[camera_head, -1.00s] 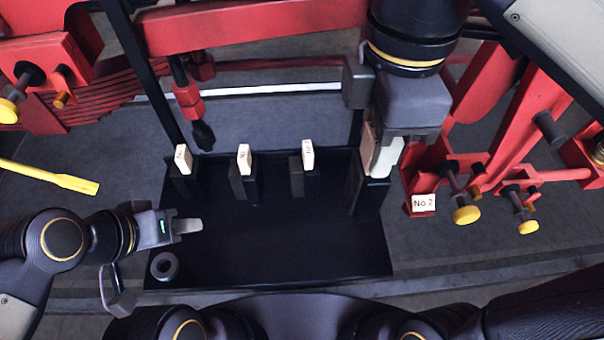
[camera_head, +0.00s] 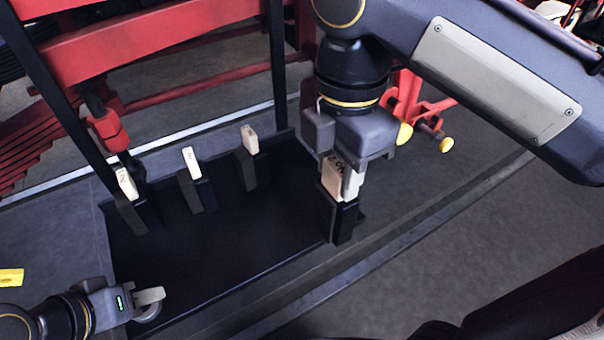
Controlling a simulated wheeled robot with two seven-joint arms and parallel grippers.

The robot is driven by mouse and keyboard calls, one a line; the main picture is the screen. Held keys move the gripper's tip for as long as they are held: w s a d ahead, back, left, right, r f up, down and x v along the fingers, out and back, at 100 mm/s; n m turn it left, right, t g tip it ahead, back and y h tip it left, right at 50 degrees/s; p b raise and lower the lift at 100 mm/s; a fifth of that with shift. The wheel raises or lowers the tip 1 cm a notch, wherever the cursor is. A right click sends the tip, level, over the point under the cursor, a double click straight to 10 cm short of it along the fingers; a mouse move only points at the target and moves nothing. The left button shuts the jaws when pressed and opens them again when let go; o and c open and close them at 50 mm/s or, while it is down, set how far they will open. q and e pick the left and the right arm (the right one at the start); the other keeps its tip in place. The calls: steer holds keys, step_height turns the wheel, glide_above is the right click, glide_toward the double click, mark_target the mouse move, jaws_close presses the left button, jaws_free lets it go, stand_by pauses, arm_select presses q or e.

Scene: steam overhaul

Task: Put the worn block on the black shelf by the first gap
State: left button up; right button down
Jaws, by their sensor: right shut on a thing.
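My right gripper (camera_head: 343,177) is shut on a pale tan block (camera_head: 333,181) with dark writing on its side, seemingly "No 2". A black body (camera_head: 342,222) shows directly under the pale part, over the right edge of the black shelf (camera_head: 235,245). I cannot tell whether this piece touches the shelf. Several black uprights with pale tops stand along the shelf's far side: a left one (camera_head: 126,184), a middle one (camera_head: 190,162) and a right one (camera_head: 250,140). My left gripper (camera_head: 150,296) is low at the left, by the shelf's near-left corner; its opening is unclear.
Red frame beams (camera_head: 150,35) and a dark post (camera_head: 60,95) stand behind the shelf. A yellow piece (camera_head: 10,277) is at the left edge.

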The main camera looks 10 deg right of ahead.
arm_select(q)
steer(key=shift+a+r, duration=0.1)
steer(key=shift+r, duration=0.15)
steer(key=shift+f, duration=0.4)
arm_select(e)
steer(key=w+f, duration=1.1)
steer(key=f, duration=0.1)
steer(key=shift+w+d, duration=0.25)
steer(key=c, duration=0.9)
jaws_free()
steer(key=shift+f, duration=0.15)
